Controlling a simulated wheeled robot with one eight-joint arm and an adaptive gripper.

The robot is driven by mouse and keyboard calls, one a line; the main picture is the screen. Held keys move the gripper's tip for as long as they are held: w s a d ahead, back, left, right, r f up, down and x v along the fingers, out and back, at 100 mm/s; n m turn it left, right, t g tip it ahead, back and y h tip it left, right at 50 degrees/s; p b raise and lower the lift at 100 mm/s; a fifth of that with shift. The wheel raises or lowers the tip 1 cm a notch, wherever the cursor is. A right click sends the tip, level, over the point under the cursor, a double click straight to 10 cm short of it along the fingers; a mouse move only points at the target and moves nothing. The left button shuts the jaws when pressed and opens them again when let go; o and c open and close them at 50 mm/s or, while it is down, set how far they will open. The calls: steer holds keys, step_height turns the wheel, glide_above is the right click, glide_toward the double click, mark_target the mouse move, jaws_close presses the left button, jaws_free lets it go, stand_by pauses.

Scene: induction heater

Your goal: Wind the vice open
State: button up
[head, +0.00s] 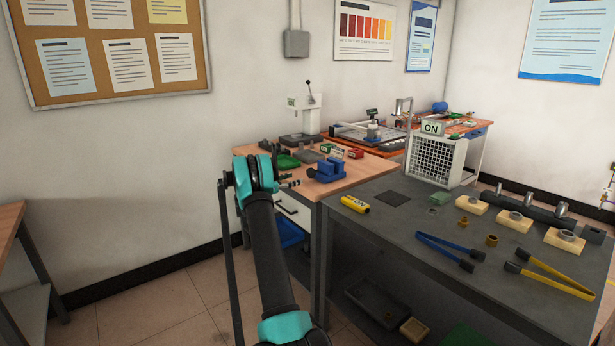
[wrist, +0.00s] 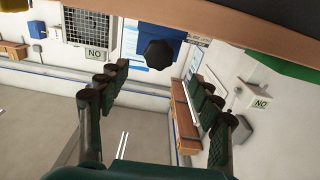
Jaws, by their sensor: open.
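The blue vice (head: 327,170) sits at the front edge of the wooden bench. In the wrist view the blue body of the vice (wrist: 133,38) hangs at the top centre, with a dark lobed knob (wrist: 160,54) in front of it. My gripper (wrist: 160,78) is open, its green-black fingers spread wide to either side of the knob. The knob appears between and just beyond the fingertips, with clear gaps on both sides; I see no contact. In the head view my gripper (head: 290,184) is mostly hidden behind my teal and black arm, just left of the vice.
A green tray (head: 288,161) and a white press (head: 303,117) stand behind the vice on the wooden bench (head: 360,165). The dark table (head: 400,235) at right holds a yellow tool (head: 355,204), tongs and a heater (head: 436,160). The floor at left is open.

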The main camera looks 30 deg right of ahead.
mark_target(309, 174)
steer(key=d, duration=0.9)
steer(key=shift+w+d, duration=0.1)
steer(key=shift+w, duration=0.2)
steer(key=c, duration=1.2)
steer(key=shift+o, duration=0.2)
steer(key=shift+n, duration=0.4)
